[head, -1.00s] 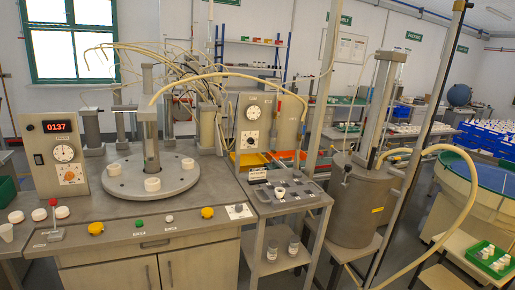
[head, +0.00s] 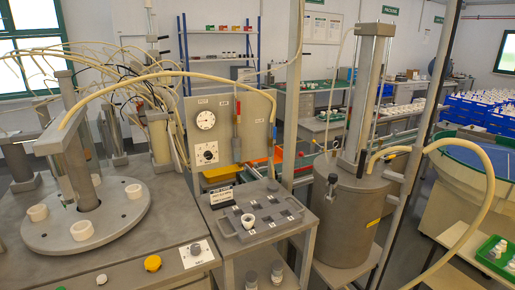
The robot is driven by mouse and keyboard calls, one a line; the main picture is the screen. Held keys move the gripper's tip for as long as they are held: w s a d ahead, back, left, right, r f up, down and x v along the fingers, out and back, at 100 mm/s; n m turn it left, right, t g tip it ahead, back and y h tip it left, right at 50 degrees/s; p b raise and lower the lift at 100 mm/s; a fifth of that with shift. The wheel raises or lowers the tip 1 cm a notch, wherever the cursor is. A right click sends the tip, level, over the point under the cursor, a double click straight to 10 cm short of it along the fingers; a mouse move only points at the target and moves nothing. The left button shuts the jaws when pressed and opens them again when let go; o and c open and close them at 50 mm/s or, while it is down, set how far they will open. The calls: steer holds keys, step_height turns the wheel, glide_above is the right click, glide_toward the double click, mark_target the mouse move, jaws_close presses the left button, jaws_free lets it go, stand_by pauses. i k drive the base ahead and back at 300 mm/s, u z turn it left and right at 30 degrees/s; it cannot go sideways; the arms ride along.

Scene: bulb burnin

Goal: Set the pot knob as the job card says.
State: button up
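My gripper is not in view. A grey upright panel (head: 233,130) stands behind the bench, with a round white gauge (head: 205,120) at its upper left. Below the gauge is a dark knob on a square white dial plate (head: 206,153); its setting is too small to read. A large grey cylindrical pot (head: 350,212) stands to the right, with a dark lever-like handle (head: 332,180) on its front left. I cannot tell which control is the pot knob. No legible job card shows; a small dark-lettered sign (head: 221,196) stands on the side table.
A grey tray (head: 258,217) with a white cup (head: 248,221) lies on the side table. A round turntable (head: 115,230) with white cups is at left. A yellow button (head: 152,263) is on the front bench. A post (head: 430,125) and pale hose (head: 480,205) stand at right.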

mark_target(208, 156)
steer(key=u, duration=0.1)
steer(key=i, duration=1.4)
steer(key=u, duration=0.7)
